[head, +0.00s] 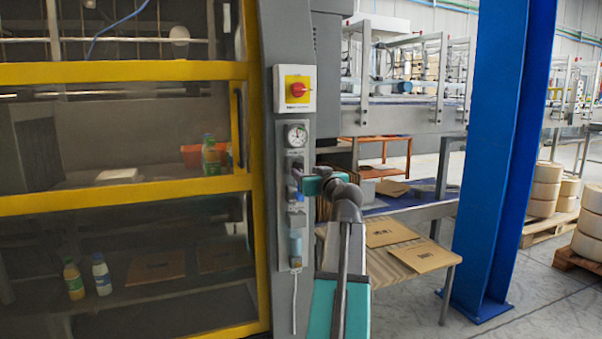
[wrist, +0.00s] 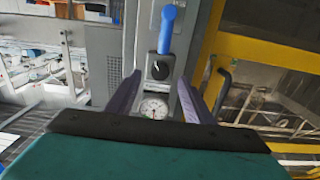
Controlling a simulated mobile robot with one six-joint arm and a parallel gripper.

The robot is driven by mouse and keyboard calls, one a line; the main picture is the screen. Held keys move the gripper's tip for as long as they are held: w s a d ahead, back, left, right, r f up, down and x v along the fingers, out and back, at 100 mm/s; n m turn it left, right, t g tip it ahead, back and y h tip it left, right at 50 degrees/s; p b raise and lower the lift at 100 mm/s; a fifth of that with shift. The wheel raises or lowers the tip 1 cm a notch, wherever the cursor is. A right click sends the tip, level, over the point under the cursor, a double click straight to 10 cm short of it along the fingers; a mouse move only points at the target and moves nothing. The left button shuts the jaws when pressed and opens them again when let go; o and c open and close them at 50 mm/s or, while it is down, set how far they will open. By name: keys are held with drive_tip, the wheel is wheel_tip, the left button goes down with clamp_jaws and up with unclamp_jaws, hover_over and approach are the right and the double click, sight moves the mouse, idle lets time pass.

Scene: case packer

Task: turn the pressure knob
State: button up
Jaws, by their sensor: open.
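The pressure knob (wrist: 160,67) is a small black round knob with a pale mark, set on a dark block on the grey panel in the wrist view. My gripper (wrist: 160,76) is open, with one finger on each side of the knob in that view. Neither finger visibly touches it, and the depth between them is unclear. The round white pressure gauge (wrist: 154,107) shows between the fingers, nearer the palm. In the head view the gauge (head: 296,135) sits above my gripper (head: 297,182), which hides the knob there.
A blue cylindrical part (wrist: 168,28) lies just beyond the knob. A red switch on a yellow plate (head: 298,90) is above the gauge. A yellow-framed guard door (head: 120,72) stands left. A table with cardboard sheets (head: 410,257) and a blue pillar (head: 500,150) stand right.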

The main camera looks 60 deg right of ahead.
sight(299, 168)
drive_tip(key=shift+b+x, duration=0.4)
drive_tip(key=shift+x, duration=1.95)
drive_tip(key=c, duration=1)
drive_tip(key=shift+r+m+p, duration=0.1)
drive_tip(key=shift+m+p, duration=1.1)
drive_tip(key=shift+m, duration=0.4)
drive_tip(key=shift+c, duration=0.2)
drive_tip(key=shift+m, duration=0.5)
drive_tip(key=o, duration=1)
